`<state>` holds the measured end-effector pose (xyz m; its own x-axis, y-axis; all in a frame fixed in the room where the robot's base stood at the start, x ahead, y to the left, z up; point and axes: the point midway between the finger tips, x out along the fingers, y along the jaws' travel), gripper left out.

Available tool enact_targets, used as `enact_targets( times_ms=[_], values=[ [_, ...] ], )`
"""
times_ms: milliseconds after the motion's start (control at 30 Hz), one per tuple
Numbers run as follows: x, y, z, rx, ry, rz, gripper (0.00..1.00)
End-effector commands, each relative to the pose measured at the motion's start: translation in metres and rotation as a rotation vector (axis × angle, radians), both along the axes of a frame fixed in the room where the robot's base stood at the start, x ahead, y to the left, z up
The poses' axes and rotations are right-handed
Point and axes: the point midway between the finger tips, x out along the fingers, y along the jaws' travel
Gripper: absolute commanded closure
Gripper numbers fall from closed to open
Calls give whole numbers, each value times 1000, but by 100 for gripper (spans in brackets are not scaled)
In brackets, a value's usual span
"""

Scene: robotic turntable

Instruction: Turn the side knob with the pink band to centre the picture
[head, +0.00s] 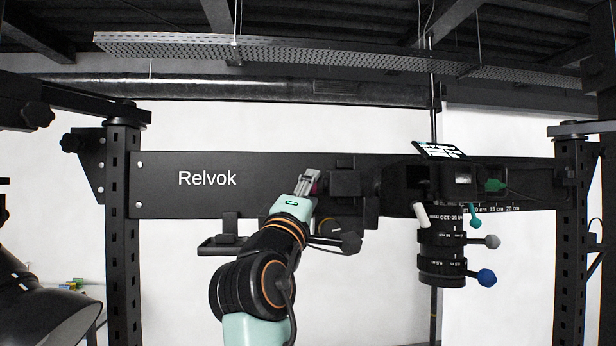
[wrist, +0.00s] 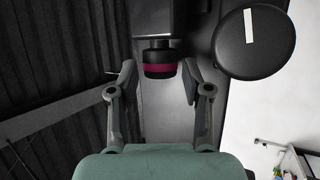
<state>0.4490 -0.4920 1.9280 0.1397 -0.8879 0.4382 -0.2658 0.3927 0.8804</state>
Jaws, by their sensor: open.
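The side knob with the pink band (wrist: 160,68) is a short dark cylinder at the upper middle of the wrist view, projecting from a black housing. My gripper (wrist: 157,75) is open, with one finger to the left of the knob and one to the right. A gap shows on both sides, so neither finger appears to touch it. In the head view my gripper (head: 309,180) is in front of the black beam, beside a dark block. A small bit of pink shows there at the fingers; most of the knob is hidden. The picture is too small to judge on the tilted screen (head: 439,151).
A round black disc (wrist: 262,55) with a white mark sits close to the right finger in the wrist view. A lens (head: 442,255) with several coloured levers hangs to the right in the head view. The black beam (head: 270,170) lies behind my arm.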

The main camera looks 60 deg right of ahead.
Motion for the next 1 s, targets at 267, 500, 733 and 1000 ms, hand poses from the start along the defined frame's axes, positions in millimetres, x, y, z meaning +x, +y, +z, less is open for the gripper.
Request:
enact_targets(
  times_ms=[267,500,733,1000],
  values=[
    [5,-30,16,1,0,1,51],
    [5,-31,15,1,0,2,51],
    [5,-31,15,1,0,2,89],
    [6,-30,13,-17,-10,2,97]
  ],
)
